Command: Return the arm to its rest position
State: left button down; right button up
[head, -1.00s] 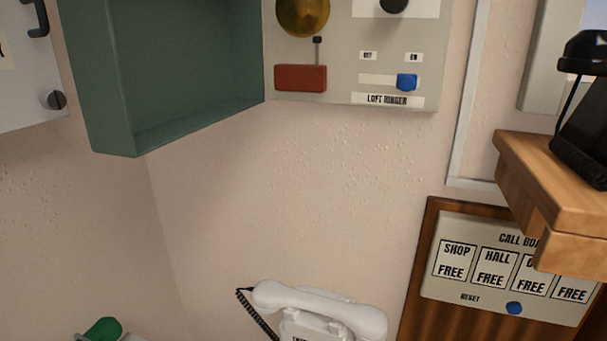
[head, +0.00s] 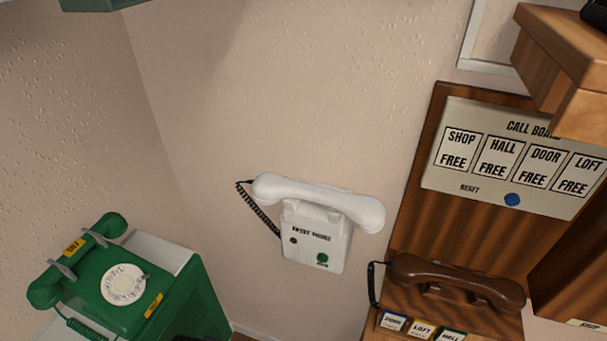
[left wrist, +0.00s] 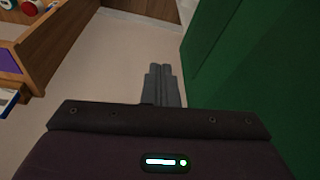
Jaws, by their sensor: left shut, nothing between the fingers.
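My left gripper (left wrist: 162,72) shows in the left wrist view, pointing down over a pale floor. Its two grey fingers are together with nothing between them. A tall green surface (left wrist: 240,80) stands close to the right of it, apart from the fingers. Neither arm nor gripper shows in the head view, so my right gripper is not seen.
In the head view a green dial phone (head: 115,290) sits at lower left. A white entry phone (head: 318,230) hangs on the wall. A brown handset (head: 455,282) rests below the call board (head: 515,150). Wooden furniture (left wrist: 65,40) stands left in the wrist view. Pale floor (left wrist: 120,65) between is clear.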

pick_arm(q)
jog(key=s+a+f+g+b, duration=0.1)
jog(key=s+f+b, duration=0.4)
jog(key=f, duration=1.2)
jog(key=s+a+f+g+b, duration=0.1)
jog(key=s+f, duration=0.8)
jog(key=f, duration=0.8)
jog(key=s+a+f+b, duration=0.1)
jog(key=s+a+f, duration=0.1)
jog(key=s+f, duration=0.5)
jog(key=shift+s, duration=1.25)
